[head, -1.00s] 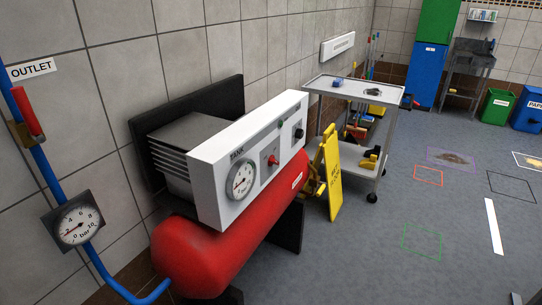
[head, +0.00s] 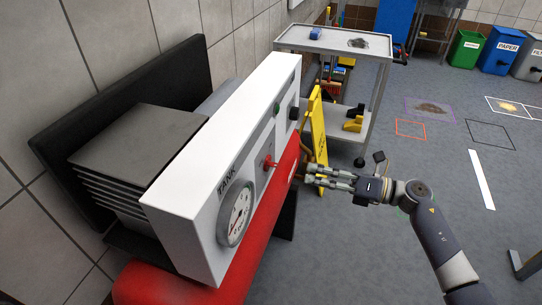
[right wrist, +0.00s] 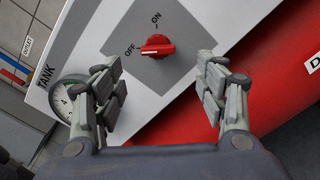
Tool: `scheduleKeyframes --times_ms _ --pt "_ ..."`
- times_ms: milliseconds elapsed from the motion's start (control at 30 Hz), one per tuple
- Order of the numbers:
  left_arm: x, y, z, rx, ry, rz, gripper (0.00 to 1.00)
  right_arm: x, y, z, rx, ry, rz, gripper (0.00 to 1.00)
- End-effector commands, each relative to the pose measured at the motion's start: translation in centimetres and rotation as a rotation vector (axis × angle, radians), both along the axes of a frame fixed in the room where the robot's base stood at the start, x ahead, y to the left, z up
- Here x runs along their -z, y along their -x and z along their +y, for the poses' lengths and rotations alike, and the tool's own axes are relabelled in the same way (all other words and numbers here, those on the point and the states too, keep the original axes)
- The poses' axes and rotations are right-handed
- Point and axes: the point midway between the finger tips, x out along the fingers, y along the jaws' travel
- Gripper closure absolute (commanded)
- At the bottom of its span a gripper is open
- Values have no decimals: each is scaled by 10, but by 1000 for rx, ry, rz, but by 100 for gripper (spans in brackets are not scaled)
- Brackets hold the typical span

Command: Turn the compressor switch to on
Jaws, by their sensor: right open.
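The compressor switch is a red knob (head: 268,162) on the white front panel (head: 205,175), right of the tank gauge (head: 236,213). In the right wrist view the knob (right wrist: 158,46) lies between the OFF label at its left and the ON label above it. Its handle lies roughly sideways, with one end toward OFF. My right gripper (head: 308,178) is in front of the panel, to the right of the knob in the head view. In the right wrist view its fingers (right wrist: 157,64) are spread wide on either side of the knob, empty. My left gripper is out of view.
The red tank (head: 150,284) bulges below the panel. A yellow floor sign (head: 317,125) stands just behind my right gripper, and a grey cart (head: 365,120) beyond it. A green button (head: 277,109) and a black knob (head: 294,113) sit farther along the panel. The floor at right is mostly open.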

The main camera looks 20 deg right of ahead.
Motion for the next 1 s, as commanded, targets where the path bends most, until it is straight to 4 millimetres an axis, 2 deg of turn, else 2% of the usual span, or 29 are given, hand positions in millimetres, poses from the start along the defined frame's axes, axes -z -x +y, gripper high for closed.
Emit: scheduleKeyframes --times_ms 33,133,200,300,367,500,600,700,967,1000 --pt "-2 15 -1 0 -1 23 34 -3 -4 6 0 -5 -1 34" --pt "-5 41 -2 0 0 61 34 -4 -14 21 -1 -8 -1 34" --pt "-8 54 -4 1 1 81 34 -4 -22 32 1 -10 1 34" --pt "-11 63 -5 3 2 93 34 -4 -33 48 1 -10 1 34" --pt "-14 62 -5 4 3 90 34 -4 -39 57 1 -10 1 34" --pt "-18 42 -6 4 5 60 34 -2 -50 73 2 -10 3 34" --pt "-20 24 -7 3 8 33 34 -1 -55 80 3 -9 3 34" --pt "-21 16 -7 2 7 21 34 -1 -57 83 3 -7 3 34" --pt "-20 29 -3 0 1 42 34 0 -57 84 3 -7 3 34" --pt "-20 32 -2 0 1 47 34 0 -57 84 3 -7 3 43"
